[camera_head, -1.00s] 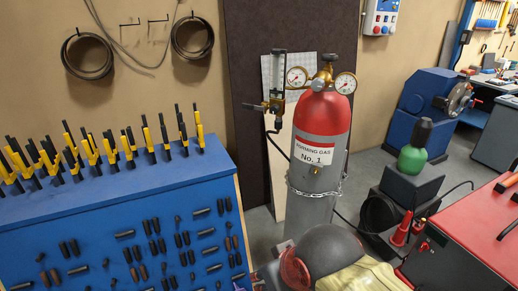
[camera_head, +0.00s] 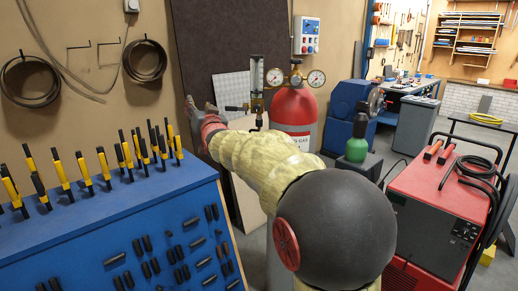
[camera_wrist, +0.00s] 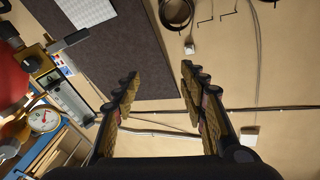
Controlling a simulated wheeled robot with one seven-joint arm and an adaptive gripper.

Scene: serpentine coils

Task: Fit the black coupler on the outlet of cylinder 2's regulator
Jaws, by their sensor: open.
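My gripper (camera_wrist: 160,74) is open and empty in the wrist view, its fingers spread before the tan wall and dark panel. In the head view my gripper (camera_head: 191,107) is raised left of a red-topped gas cylinder (camera_head: 293,106). The regulator (camera_head: 295,79) has two round gauges and a clear flowmeter (camera_head: 256,82); a dark fitting (camera_head: 237,108) sticks out to its left. My arm hides most of the cylinder and its label. In the wrist view a gauge (camera_wrist: 44,120) shows at the left. I cannot identify cylinder 2 or the black coupler.
A blue bench (camera_head: 130,212) holds yellow-and-black clamps and several small black pieces on its front. A red machine (camera_head: 435,205) stands at right. A green bottle (camera_head: 357,145) stands behind my arm. Wire coils (camera_head: 30,82) hang on the wall.

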